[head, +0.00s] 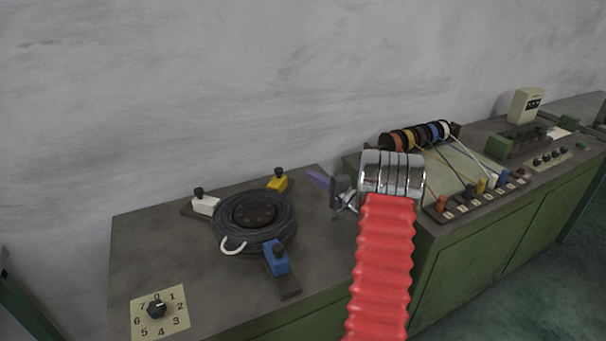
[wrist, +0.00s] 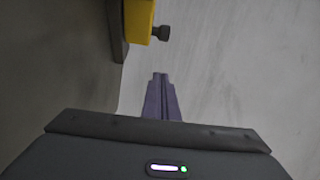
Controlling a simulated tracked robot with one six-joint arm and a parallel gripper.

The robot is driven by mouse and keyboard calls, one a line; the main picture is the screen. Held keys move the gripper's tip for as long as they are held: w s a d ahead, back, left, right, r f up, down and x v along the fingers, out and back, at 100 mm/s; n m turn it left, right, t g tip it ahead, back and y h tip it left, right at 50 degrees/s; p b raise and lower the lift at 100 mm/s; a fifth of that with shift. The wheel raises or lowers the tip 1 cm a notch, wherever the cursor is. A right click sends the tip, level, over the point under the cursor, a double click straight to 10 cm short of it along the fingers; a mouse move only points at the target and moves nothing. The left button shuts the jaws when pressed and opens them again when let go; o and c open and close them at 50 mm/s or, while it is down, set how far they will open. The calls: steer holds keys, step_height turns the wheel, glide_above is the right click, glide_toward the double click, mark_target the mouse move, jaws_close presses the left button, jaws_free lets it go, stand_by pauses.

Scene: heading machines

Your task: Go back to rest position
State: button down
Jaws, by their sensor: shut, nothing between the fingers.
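In the head view my gripper (head: 318,179) is beyond the chrome and red part of my arm, above the right end of the grey bench top. Its purple fingers point left, toward the yellow block. In the wrist view my gripper (wrist: 160,76) shows its two purple fingers closed together, with nothing between them. A yellow block (head: 277,183) with a black knob stands at the back of the round fixture, apart from the fingers. It also shows at the top of the wrist view (wrist: 138,20).
A round fixture with a black coil (head: 254,222) carries a white block (head: 205,204) and a blue block (head: 277,258). A numbered dial (head: 158,311) is at the front left. Right of my arm are wire spools (head: 414,136) and a row of coloured switches (head: 480,194). A grey wall (head: 180,90) stands behind.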

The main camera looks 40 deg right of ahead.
steer(key=s+a+r+n+g+y, duration=0.1)
steer(key=a+r+n+g+y, duration=0.25)
steer(key=a, duration=0.95)
steer(key=s+a+r+n+g+y, duration=0.1)
steer(key=a+r+n+g+y, duration=0.3)
steer(key=a, duration=0.8)
steer(key=s+a+r+n+g+y, duration=0.15)
steer(key=a+r, duration=0.35)
steer(key=a, duration=0.8)
steer(key=s+a+n+g+h, duration=0.3)
steer(key=s+a+n+g, duration=0.2)
steer(key=s+a, duration=0.8)
steer(key=s+d+n+t+h, duration=0.1)
steer(key=s+n+h, duration=0.2)
steer(key=s, duration=1.2)
steer(key=shift+s+r+h, duration=0.2)
steer(key=shift+r+h, duration=0.15)
steer(key=shift+h, duration=1.15)
